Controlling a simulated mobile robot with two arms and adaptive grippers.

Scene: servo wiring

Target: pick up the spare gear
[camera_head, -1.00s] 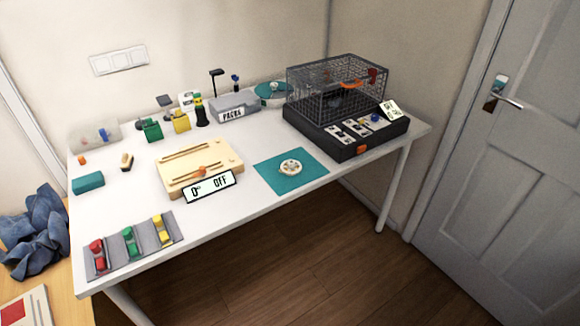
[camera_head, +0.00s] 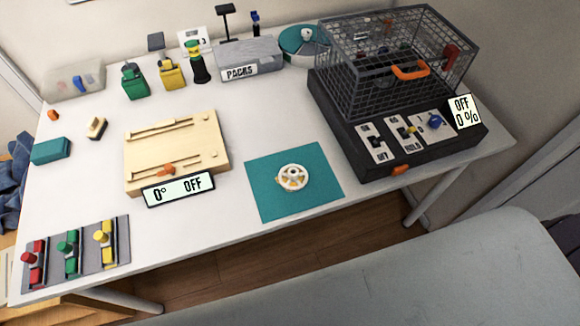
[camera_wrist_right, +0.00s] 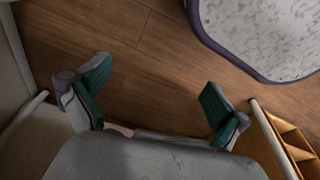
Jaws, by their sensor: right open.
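The gear (camera_head: 292,178) is a white, round, spoked piece. It lies flat on a teal mat (camera_head: 268,205) near the front edge of the white table. My right gripper (camera_wrist_right: 154,80) shows in the right wrist view with its two green-padded fingers wide apart. The gear does not show in that view, and the right gripper does not show in the head view. My left gripper is in neither view.
A black cage unit (camera_head: 350,135) stands right of the mat. A wooden slotted board (camera_head: 150,140) with a display (camera_head: 180,189) is to its left. A rack of coloured clamps (camera_head: 90,258) lies front left. Pots and a grey PACKS box (camera_head: 250,55) stand behind. The table around the mat is clear.

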